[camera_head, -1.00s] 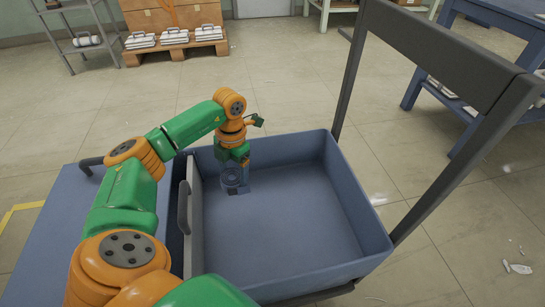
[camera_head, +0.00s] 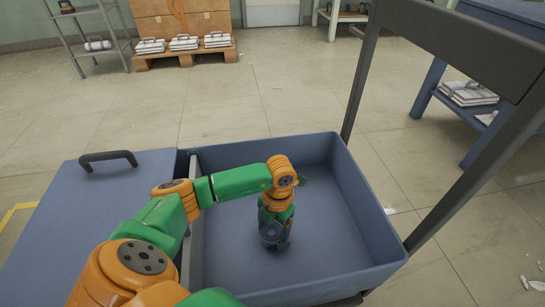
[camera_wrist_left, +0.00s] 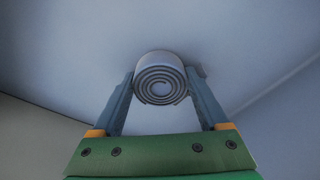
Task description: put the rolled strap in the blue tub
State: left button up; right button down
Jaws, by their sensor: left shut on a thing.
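The rolled strap (camera_wrist_left: 160,80) is a grey-white spiral coil, end-on in the left wrist view. My left gripper (camera_head: 274,243) is shut on it, with one finger on each side of the roll. In the head view the gripper points down inside the blue tub (camera_head: 366,205), and the strap is hard to make out at its fingertips. The roll is close to the tub floor, with a shadow beside it; I cannot tell whether it touches. My right gripper is not in view.
A blue lid-like panel with a dark handle (camera_head: 108,157) lies left of the tub. A dark frame (camera_head: 455,45) rises at the tub's right. The visible tub floor around the gripper is bare. A pallet with white bundles (camera_head: 184,43) stands far back.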

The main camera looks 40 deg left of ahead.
aim_at(275, 227)
pick_arm(q)
jog(key=shift+f, duration=0.1)
jog(key=o, duration=1.3)
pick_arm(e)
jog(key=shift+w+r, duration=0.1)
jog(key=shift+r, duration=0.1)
pick_arm(q)
jog(key=r+p, duration=0.1)
jog(key=r, duration=0.1)
jog(key=r+p, duration=0.1)
jog(key=r, duration=0.2)
jog(key=w+r+p, duration=0.1)
jog(key=r, duration=0.1)
jog(key=shift+r, duration=0.3)
jog(key=shift+w+r+p, duration=0.2)
jog(key=shift+r+p, duration=0.35)
jog(key=shift+r, duration=1.8)
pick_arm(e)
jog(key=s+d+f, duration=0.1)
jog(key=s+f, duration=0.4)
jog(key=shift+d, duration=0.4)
